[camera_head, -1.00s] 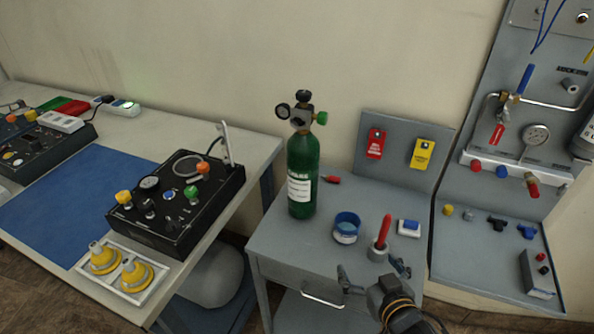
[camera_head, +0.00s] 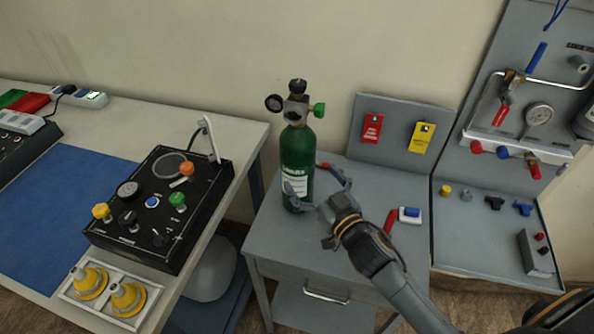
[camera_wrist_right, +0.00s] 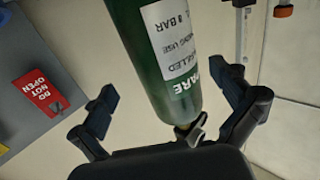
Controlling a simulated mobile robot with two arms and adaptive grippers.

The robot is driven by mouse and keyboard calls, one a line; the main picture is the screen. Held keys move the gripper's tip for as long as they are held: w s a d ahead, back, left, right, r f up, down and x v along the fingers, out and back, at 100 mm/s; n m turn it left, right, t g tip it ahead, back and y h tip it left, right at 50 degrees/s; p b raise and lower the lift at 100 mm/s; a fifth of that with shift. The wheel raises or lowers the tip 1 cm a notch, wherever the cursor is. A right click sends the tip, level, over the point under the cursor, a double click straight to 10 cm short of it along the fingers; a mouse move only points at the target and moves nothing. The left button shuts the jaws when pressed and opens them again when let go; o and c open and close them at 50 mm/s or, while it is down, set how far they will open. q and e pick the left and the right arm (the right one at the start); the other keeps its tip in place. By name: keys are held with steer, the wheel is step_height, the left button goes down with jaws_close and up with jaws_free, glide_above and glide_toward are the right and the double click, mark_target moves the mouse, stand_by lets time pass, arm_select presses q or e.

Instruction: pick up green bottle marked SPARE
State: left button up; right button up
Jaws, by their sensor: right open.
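The green bottle (camera_head: 297,155) stands upright on the grey cabinet (camera_head: 262,235), with a gauge and valve on top. My right gripper (camera_head: 312,184) is open at the bottle's lower body, with a finger on either side. In the right wrist view, gaps show between the bottle and both fingers of the gripper (camera_wrist_right: 168,88). My left gripper is out of view.
A black control box (camera_head: 165,205) stands on the bench at left. Red (camera_head: 372,128) and yellow (camera_head: 422,137) tags hang on a panel behind. A blue-and-white block (camera_head: 409,215) lies right of my arm, by a partly hidden red object (camera_head: 390,220).

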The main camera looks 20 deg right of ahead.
steer(key=shift+w+a+r+p, duration=0.1)
steer(key=shift+w+a+p, duration=0.25)
steer(key=shift+w, duration=0.35)
steer(key=w, duration=0.2)
steer(key=w+a, duration=0.1)
steer(key=shift+w+f+p, duration=0.2)
steer(key=shift+f+p, duration=0.05)
steer(key=shift+p, duration=0.05)
steer(key=shift+w, duration=0.15)
steer(key=shift+c, duration=1.3)
steer(key=c, duration=1.4)
steer(key=shift+r, duration=0.35)
steer(key=shift+c, duration=1.1)
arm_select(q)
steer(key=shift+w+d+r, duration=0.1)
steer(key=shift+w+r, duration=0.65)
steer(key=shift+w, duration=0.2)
